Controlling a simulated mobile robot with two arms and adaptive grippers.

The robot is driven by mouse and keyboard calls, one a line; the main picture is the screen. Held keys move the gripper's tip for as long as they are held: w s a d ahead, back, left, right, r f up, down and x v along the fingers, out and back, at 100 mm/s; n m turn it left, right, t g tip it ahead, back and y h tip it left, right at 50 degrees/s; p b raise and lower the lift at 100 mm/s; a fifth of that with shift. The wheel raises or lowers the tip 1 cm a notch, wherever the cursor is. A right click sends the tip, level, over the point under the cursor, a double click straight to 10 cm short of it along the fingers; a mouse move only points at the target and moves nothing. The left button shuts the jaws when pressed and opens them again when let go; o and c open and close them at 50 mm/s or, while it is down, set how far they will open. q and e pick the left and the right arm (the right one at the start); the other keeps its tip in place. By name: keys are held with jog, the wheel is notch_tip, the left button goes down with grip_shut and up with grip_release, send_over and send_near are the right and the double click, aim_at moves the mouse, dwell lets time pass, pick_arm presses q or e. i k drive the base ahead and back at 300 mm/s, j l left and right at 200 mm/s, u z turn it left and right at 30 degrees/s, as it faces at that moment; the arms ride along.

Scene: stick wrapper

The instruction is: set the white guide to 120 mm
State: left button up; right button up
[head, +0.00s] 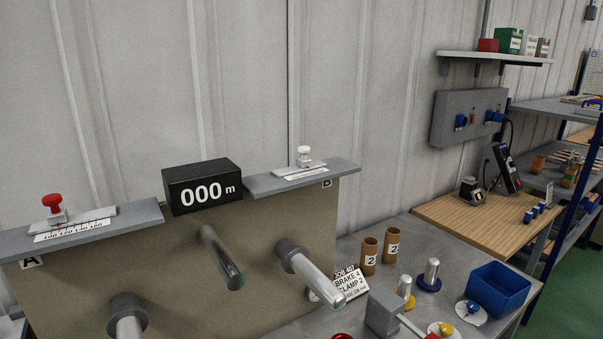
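The white guide (304,156) is a white knob on a small light slider on the right grey ledge, marked B. A white scale strip (300,173) lies in front of it on the ledge. The scale's numbers are too small to read, so its setting cannot be told. A red-knobbed guide (54,209) stands on the left ledge, marked A, with a larger printed scale (75,230). A black display (202,187) between the ledges reads "000 m". Neither of my grippers is in view.
Metal spindles (312,278) stick out from the tan panel (180,275) below the ledges. On the grey bench at right are two brown tubes (369,256) marked 2, a job card (349,283), a grey block (383,312) and a blue bin (498,289). Space above the ledges is clear.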

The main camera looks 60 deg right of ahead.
aim_at(303, 162)
jog(key=k+z, duration=0.25)
jog(key=z, duration=0.15)
jog(key=k+l+z, duration=0.15)
jog(key=z, duration=0.25)
jog(key=j+z, duration=0.3)
jog(key=z, duration=0.15)
jog(key=j+z, duration=0.35)
jog(key=z, duration=0.15)
